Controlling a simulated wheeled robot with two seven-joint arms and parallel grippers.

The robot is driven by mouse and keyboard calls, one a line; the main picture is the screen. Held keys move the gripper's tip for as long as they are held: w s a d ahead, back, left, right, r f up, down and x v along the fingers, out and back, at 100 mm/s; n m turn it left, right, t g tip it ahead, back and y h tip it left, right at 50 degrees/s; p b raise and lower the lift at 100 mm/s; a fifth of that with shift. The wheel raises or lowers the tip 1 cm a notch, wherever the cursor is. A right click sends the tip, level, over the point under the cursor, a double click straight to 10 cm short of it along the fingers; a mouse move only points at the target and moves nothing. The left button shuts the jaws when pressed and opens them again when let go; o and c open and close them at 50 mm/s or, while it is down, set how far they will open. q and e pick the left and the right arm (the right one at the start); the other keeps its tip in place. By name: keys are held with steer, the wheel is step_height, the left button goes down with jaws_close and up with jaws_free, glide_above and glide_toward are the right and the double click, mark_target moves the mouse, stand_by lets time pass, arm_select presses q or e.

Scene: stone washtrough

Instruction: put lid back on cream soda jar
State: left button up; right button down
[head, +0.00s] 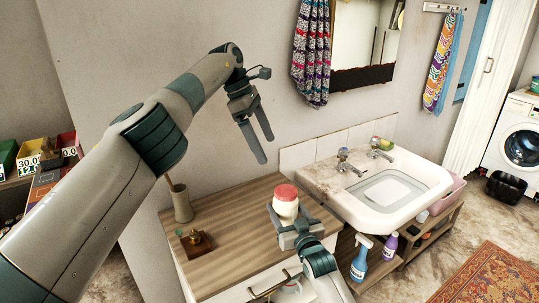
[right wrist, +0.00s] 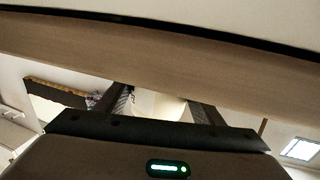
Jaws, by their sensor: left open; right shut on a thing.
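A cream-white jar (head: 286,210) stands upright near the right end of the wooden counter top, with a pinkish-red lid-like top (head: 286,192) over its mouth. I cannot tell whether this top is fully seated, or whether the jar touches the counter. My right gripper (head: 291,226) is shut on the jar's body from the front. In the right wrist view, a pale part of the jar (right wrist: 168,108) shows between the fingers. My left gripper (head: 267,149) is open and empty, raised in front of the wall, above and left of the jar.
The wooden counter top (head: 235,215) holds a tan vase (head: 181,205) with a stick and a small brown-and-brass object (head: 196,242) at its left. A white sink (head: 400,190) adjoins on the right. The counter's middle is clear. Spray bottle (head: 361,262) stands below the sink.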

arm_select(q)
steer(key=shift+v, duration=0.8)
arm_select(e)
steer(key=shift+c, duration=2.2)
jaws_free()
arm_select(q)
steer(key=shift+f+b, duration=0.9)
arm_select(e)
steer(key=v, duration=1.7)
steer(key=shift+s+d+f, duration=0.1)
steer(key=shift+s, duration=0.05)
